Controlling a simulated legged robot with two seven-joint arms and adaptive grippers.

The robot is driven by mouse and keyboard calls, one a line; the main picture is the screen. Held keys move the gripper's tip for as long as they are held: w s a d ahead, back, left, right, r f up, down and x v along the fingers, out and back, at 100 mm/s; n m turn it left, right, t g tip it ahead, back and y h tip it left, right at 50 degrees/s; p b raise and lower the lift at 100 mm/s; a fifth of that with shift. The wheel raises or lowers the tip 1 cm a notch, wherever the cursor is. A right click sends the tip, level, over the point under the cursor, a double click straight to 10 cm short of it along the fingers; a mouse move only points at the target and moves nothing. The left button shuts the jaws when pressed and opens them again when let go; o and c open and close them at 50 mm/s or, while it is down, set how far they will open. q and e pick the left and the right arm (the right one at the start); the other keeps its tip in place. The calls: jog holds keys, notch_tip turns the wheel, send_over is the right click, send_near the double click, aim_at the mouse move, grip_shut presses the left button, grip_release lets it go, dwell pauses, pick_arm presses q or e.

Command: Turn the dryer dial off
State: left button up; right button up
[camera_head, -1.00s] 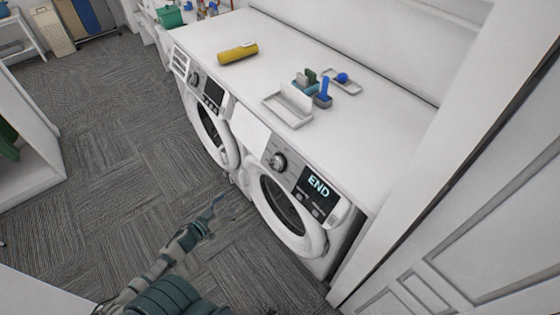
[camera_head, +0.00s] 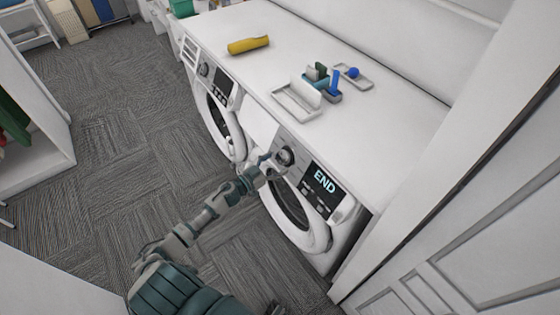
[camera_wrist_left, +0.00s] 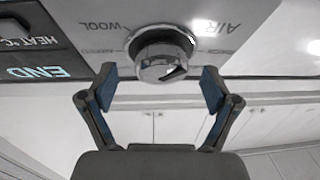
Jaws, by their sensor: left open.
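The dryer (camera_head: 341,220) stands at the right of the head view, with a dark display (camera_head: 322,186) reading "END". Its round silver dial (camera_head: 285,157) sits left of the display. In the left wrist view the dial (camera_wrist_left: 161,55) is close, with a dark mark on its face and printed words such as "WOOL" and "AIR" around it. My left gripper (camera_head: 270,165) is right in front of the dial. In the left wrist view its open fingers (camera_wrist_left: 160,88) stand to either side of the dial, apart from it. My right gripper is not in view.
A second machine (camera_head: 213,105) stands left of the dryer. The white counter (camera_head: 375,120) above holds a yellow rolled item (camera_head: 248,45), a white tray (camera_head: 297,101) and small blue and green items. A panelled door (camera_head: 480,240) is close on the right.

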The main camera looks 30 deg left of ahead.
pick_arm(q)
jog(key=shift+x, duration=0.85)
jog(key=shift+w+a, duration=0.1)
jog(key=shift+w, duration=0.1)
jog(key=shift+a+f, duration=0.1)
jog(key=c, duration=1.1)
